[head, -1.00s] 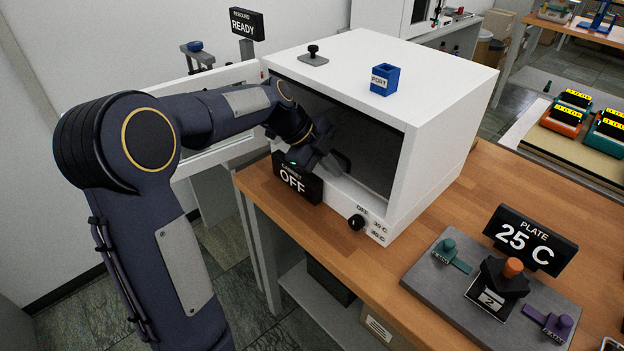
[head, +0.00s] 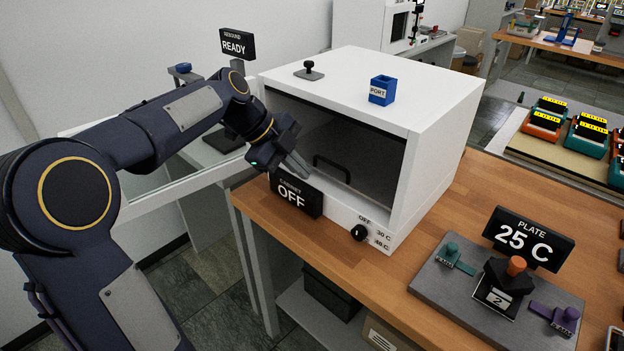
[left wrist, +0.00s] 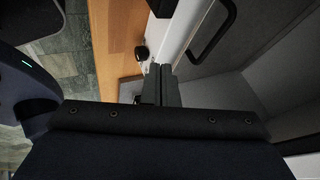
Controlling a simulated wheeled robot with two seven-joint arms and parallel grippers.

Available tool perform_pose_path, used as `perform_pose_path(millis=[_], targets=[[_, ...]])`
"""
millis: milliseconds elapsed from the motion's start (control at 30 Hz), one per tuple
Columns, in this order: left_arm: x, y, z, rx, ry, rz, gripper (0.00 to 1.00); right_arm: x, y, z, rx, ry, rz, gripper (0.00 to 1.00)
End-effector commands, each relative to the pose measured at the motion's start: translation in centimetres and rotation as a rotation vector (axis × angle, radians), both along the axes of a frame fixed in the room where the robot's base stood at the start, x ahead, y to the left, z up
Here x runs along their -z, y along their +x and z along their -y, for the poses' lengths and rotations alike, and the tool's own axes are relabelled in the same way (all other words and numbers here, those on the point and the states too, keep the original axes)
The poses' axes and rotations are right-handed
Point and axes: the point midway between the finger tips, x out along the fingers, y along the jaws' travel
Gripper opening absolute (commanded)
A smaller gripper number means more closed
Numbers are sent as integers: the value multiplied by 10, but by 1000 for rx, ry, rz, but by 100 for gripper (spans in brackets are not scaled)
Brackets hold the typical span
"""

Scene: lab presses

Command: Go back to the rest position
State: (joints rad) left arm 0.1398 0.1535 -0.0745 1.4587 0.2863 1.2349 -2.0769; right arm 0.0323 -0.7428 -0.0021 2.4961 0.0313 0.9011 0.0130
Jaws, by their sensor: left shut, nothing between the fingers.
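My left gripper (head: 297,165) is shut and empty. It is at the front opening of the white cabinet (head: 440,125), near its left edge and just above the black sign reading OFF (head: 296,195). In the left wrist view its closed fingers (left wrist: 161,85) point toward the cabinet's front sill. A dark handle (head: 332,168) shows inside the cabinet and also in the left wrist view (left wrist: 213,30). My right gripper is not in view.
The cabinet door (head: 165,199) stands open on the left, under my arm. A blue PORT block (head: 382,90) and a black knob (head: 309,71) sit on the cabinet. A grey plate (head: 455,288) with several handled pieces lies on the wooden bench (head: 345,265), beside a sign reading 25 C (head: 529,238).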

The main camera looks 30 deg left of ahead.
Motion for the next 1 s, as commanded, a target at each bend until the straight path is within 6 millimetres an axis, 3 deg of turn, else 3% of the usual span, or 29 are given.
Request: perform_pose_path(millis=[133,433,567,767,1000], targets=[[-16,-6,-10,-1,0,2,0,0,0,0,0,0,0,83],[-23,-11,-14,-5,-2,-4,0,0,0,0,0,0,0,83],[-29,-28,-8,-98,-31,-51,0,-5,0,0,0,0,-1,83],[-30,-98,15,-522,-168,-256,0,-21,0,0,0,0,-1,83],[2,-190,49,-1120,-400,-502,0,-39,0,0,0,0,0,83]])
